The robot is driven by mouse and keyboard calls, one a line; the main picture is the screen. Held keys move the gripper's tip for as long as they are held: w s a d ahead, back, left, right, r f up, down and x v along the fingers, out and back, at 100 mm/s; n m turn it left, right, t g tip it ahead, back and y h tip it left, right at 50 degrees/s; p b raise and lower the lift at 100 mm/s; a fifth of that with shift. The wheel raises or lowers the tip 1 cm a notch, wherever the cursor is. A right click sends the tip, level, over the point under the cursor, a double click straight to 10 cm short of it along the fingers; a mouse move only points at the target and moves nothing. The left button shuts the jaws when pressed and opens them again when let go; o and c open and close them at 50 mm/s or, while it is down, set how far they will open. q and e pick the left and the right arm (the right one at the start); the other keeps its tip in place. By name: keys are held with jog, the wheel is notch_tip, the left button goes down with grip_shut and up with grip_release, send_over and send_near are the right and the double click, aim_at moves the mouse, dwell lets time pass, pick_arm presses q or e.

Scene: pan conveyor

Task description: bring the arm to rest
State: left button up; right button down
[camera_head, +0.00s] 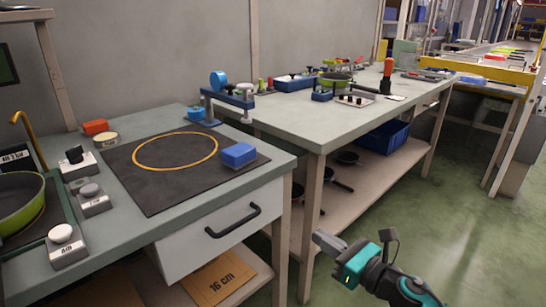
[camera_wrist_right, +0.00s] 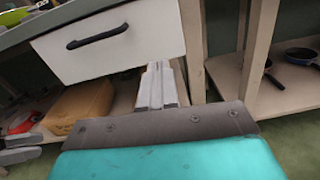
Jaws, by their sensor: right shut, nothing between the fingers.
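My right gripper (camera_head: 328,243) is in the lower middle of the head view, in the open floor space before the workbenches. Its fingers are shut together and empty. In the right wrist view the closed fingers (camera_wrist_right: 158,85) point toward the bench, with the drawer (camera_wrist_right: 110,40) behind them to the left. The gripper appears apart from the bench. My left gripper does not show in the head view.
The near bench (camera_head: 250,165) has a drawer with a black handle (camera_head: 232,221), a dark mat (camera_head: 150,185) and a blue block (camera_head: 238,154). A cardboard box (camera_head: 213,278) sits on its lower shelf. Green floor (camera_head: 440,225) is clear at right.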

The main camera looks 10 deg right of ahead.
jog(key=s+f+n+g+h, duration=0.1)
jog(key=s+f+n+h, duration=0.4)
jog(key=n, duration=0.6)
jog(key=s+a+f+n+g, duration=0.1)
jog(key=s+f+n, duration=0.1)
jog(key=s+n, duration=0.75)
jog(key=s+f+n+g+h, duration=0.1)
jog(key=s+f+n+h, duration=0.25)
jog(key=n, duration=1.05)
pick_arm(q)
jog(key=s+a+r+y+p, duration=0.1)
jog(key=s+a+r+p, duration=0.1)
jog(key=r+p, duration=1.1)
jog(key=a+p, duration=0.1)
jog(key=p, duration=0.4)
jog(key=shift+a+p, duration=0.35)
jog(key=shift+p, duration=0.05)
pick_arm(e)
jog(key=s+d+r+m, duration=0.1)
jog(key=r, duration=0.5)
jog(key=s+d+r+m, duration=0.1)
jog(key=s+r, duration=0.1)
jog(key=r, duration=0.4)
jog(key=shift+s+d+g, duration=0.25)
jog(key=shift+d+g, duration=0.1)
jog(key=shift+g, duration=0.05)
